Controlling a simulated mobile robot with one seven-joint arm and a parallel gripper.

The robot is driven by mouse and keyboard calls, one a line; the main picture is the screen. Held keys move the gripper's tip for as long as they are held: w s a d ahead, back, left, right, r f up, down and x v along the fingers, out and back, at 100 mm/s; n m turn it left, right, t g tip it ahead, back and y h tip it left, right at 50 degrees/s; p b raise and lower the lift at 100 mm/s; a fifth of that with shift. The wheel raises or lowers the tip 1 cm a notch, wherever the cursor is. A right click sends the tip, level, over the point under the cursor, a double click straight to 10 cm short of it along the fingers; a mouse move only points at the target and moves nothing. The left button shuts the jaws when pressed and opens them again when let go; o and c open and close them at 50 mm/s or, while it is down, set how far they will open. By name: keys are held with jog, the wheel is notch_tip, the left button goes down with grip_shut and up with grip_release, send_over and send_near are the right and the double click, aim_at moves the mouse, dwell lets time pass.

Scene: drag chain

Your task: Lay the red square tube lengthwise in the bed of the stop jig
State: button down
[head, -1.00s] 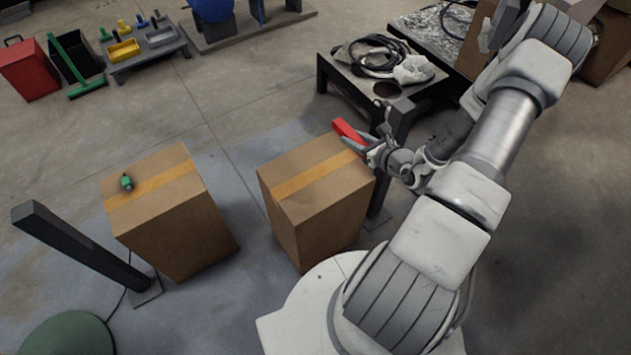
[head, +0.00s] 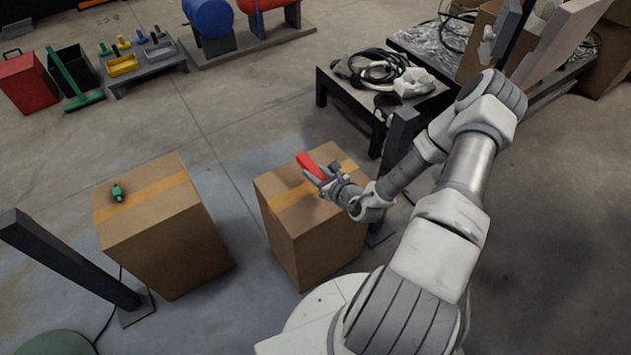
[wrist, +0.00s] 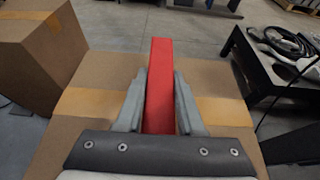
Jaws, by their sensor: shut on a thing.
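The red square tube (head: 307,163) is held in my gripper (head: 318,175), over the top of the nearer right cardboard box (head: 307,235). The wrist view shows the tube (wrist: 160,85) between the two grey fingers, pointing straight away from the wrist past the fingertips. My gripper is shut on it. The tube's near end is hidden at the gripper's palm. I cannot tell whether the tube touches the box top. I cannot make out a stop jig in either view.
A second cardboard box (head: 163,240) with a small green item (head: 117,193) on it stands to the left. A black table (head: 347,95) with cables stands behind on the right. A dark post (head: 70,258) leans at the left. Open floor lies beyond the boxes.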

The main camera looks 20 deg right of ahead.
jog(key=shift+f+b, duration=0.7)
jog(key=shift+f, duration=1)
jog(key=shift+f, duration=0.15)
jog(key=c, duration=0.5)
grip_release()
